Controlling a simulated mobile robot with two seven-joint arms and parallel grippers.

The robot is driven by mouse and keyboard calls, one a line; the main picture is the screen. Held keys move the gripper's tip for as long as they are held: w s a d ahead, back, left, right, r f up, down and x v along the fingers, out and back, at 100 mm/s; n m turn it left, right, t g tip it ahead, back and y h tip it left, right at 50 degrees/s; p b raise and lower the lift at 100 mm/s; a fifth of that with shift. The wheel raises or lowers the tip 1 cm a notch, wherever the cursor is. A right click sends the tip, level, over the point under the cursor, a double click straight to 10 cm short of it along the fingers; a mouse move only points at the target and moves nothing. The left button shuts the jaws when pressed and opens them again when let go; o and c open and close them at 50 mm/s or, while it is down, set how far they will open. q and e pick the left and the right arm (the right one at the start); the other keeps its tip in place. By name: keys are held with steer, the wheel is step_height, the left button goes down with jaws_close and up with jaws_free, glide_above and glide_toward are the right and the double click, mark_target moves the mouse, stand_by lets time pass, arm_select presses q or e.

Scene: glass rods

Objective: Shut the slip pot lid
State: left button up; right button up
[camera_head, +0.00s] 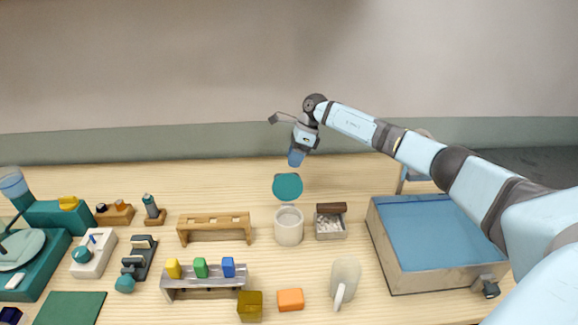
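The slip pot (289,229) is a white round pot standing on the table near the middle. Its teal round lid (287,187) stands open, raised at the pot's back edge, and the pot's mouth is uncovered. My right gripper (296,158) is above and behind the lid, with its blue fingertips pointing down. A small gap shows between the fingertips and the lid. The fingers appear as one small blue block, so I cannot tell whether they are open. My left gripper is not in view.
A small box of white pieces (330,225) stands just right of the pot, and a wooden rack (214,224) to its left. A large blue-floored tray (428,235) is at right. A pale jug (345,277) and an orange block (290,299) are in front. The table behind the lid is clear.

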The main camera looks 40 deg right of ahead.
mark_target(287, 184)
steer(key=shift+x, duration=2.05)
jaws_close()
